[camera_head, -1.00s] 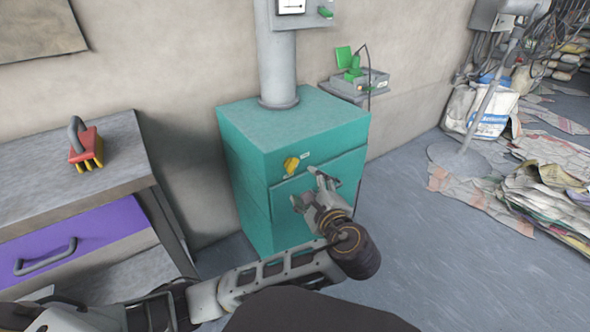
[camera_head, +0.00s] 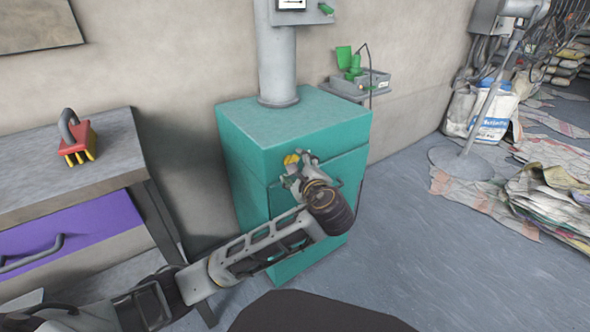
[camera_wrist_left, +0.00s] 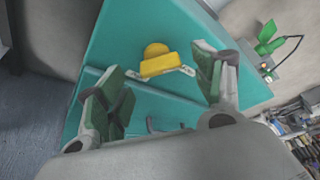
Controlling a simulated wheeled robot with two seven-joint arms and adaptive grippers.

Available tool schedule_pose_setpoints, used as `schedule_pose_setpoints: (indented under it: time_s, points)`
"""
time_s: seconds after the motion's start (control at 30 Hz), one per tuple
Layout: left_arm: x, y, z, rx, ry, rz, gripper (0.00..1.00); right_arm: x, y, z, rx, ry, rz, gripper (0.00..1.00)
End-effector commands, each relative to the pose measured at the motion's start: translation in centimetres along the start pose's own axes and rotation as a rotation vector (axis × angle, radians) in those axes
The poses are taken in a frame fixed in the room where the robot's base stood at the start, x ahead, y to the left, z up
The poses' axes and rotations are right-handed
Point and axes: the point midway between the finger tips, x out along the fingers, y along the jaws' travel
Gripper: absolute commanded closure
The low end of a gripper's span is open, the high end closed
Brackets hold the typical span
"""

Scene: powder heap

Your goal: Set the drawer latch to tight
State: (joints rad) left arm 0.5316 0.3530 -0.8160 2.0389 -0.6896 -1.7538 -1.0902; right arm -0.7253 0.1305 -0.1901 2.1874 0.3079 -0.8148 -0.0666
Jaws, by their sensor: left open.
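The teal cabinet (camera_head: 290,122) stands against the wall, with a drawer at its front. The yellow drawer latch (camera_head: 290,160) is on the upper front face, partly covered by my left gripper in the head view. The wrist view shows the latch (camera_wrist_left: 158,60) as a yellow knob with a pale plate beside it. My left gripper (camera_head: 291,176) is open and empty, right in front of the latch. In the wrist view its two green-padded fingers (camera_wrist_left: 160,82) stand apart to either side of the latch. My right gripper is not in view.
A grey table with a purple drawer (camera_head: 75,235) stands at the left, with a red and yellow brush (camera_head: 76,140) on it. A grey box with a green device (camera_head: 356,75) is on the wall. Paper piles (camera_head: 550,190) lie on the floor at right.

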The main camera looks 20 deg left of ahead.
Motion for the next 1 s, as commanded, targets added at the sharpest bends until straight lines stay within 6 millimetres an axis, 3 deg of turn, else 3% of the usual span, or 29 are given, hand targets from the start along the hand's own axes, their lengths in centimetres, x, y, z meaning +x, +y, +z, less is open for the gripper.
schedule_pose_setpoints:
  time_s: [0.3,0.7,1.0]
  points:
    - [2.3,0.0,-0.1,0.000,0.000,-0.001,0.32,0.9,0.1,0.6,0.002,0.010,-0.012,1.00]
    - [2.6,0.0,0.0,0.000,0.001,-0.001,0.32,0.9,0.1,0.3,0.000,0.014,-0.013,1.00]
    - [2.6,0.0,0.0,0.000,0.001,-0.001,0.71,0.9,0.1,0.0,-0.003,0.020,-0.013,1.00]
